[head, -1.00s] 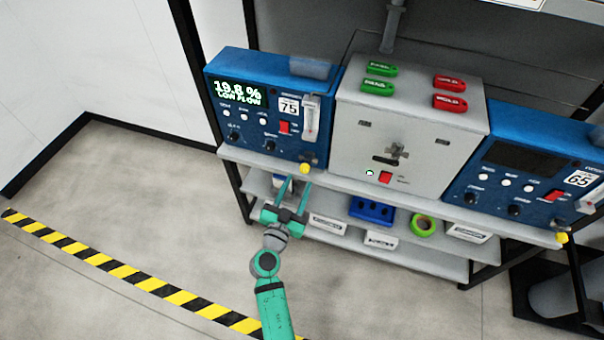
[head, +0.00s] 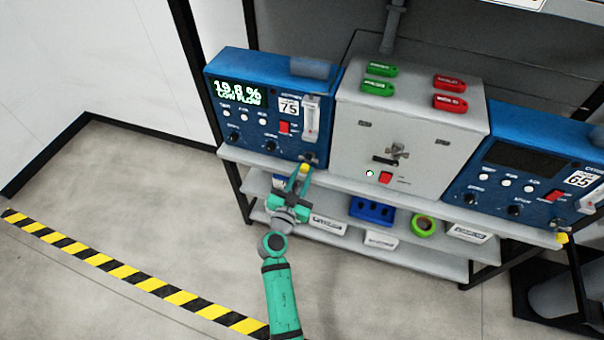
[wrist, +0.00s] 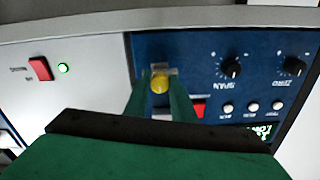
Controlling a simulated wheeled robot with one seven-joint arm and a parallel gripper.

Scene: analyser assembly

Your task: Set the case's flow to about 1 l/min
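The left blue case (head: 255,65), labelled 75, stands on the bench top. Its lit display (head: 236,92) reads 19.8 % and LOW FLOW. A clear flow tube (head: 311,118) is on its right side; I cannot read its float. The yellow knob (head: 304,168) sits below the tube, at the case's lower front edge. My gripper (head: 300,176) reaches up to it from below. In the wrist view the yellow knob (wrist: 160,83) lies between the two green fingertips, one on each side. The fingers look slightly apart around it; I see no clear grip.
A grey box (head: 410,120) with green and red tags stands right of the case. A second blue case (head: 530,130), labelled 65, stands further right with a dark display and its own yellow knob (head: 562,238). The floor at left is clear.

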